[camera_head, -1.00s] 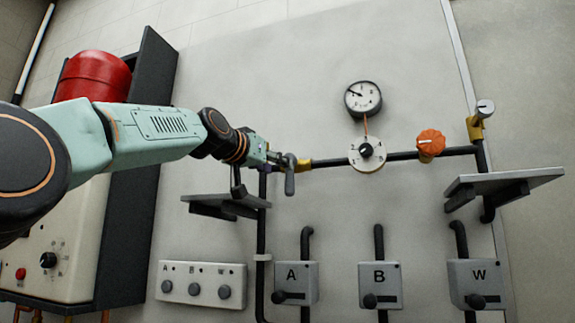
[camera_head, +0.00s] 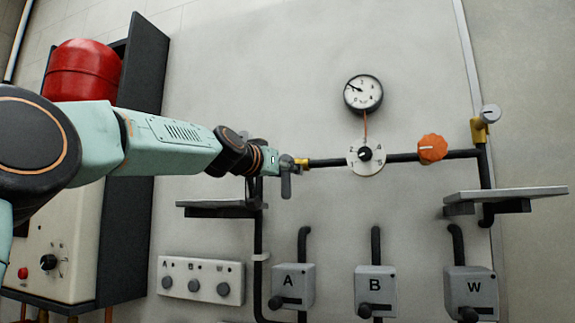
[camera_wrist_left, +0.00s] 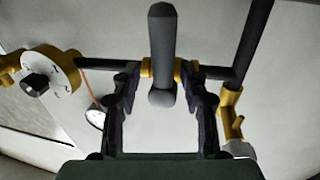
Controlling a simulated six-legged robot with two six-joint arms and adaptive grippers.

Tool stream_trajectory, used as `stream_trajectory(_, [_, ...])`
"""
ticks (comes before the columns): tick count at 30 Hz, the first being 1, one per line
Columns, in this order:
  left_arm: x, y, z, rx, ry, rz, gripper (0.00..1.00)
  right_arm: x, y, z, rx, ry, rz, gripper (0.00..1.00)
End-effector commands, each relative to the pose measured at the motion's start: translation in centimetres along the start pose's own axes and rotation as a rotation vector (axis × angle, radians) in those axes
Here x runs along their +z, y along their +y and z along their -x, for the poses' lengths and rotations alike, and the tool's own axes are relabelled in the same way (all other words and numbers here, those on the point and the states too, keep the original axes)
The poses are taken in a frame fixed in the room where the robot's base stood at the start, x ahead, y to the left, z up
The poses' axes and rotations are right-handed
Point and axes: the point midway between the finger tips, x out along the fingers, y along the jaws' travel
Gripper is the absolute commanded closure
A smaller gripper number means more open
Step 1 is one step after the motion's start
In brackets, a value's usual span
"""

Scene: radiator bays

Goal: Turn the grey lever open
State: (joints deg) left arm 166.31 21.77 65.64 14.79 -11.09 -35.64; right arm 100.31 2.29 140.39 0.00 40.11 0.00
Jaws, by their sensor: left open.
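The grey lever (camera_head: 286,187) hangs down at the left end of the horizontal pipe, roughly square to the pipe, beside a brass fitting (camera_head: 300,162). My left gripper (camera_head: 279,162) comes in from the left at the lever, partly hiding its upper end. In the left wrist view, the lever (camera_wrist_left: 163,48) lies between the two dark fingers of my left gripper (camera_wrist_left: 161,82), with a visible gap on each side. The gripper is open. My right gripper is not in view.
The black pipe (camera_head: 400,157) carries a white dial (camera_head: 366,158) and an orange knob (camera_head: 432,149). A gauge (camera_head: 363,94) is above. Shelves (camera_head: 222,205) (camera_head: 508,197) stick out at both sides below the pipe. Switch boxes (camera_head: 294,287) sit lower. A dark cabinet (camera_head: 137,150) stands left.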

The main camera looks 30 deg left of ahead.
Motion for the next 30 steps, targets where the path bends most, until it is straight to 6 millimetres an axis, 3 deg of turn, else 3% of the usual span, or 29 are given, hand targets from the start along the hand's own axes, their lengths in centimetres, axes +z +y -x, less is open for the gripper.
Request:
stream_trajectory(6, [0.28, 0.05, -1.36, 0.001, -0.001, -0.002, 0.56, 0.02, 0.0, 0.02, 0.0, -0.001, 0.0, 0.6])
stream_trajectory(15, [0.26, 0.07, -1.46, 0.002, 0.0, -0.001, 0.56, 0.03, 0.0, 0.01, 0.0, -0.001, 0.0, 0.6])
stream_trajectory(30, [0.33, 0.06, -1.47, 0.002, -0.002, 0.0, 0.98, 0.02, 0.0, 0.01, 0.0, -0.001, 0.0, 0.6])
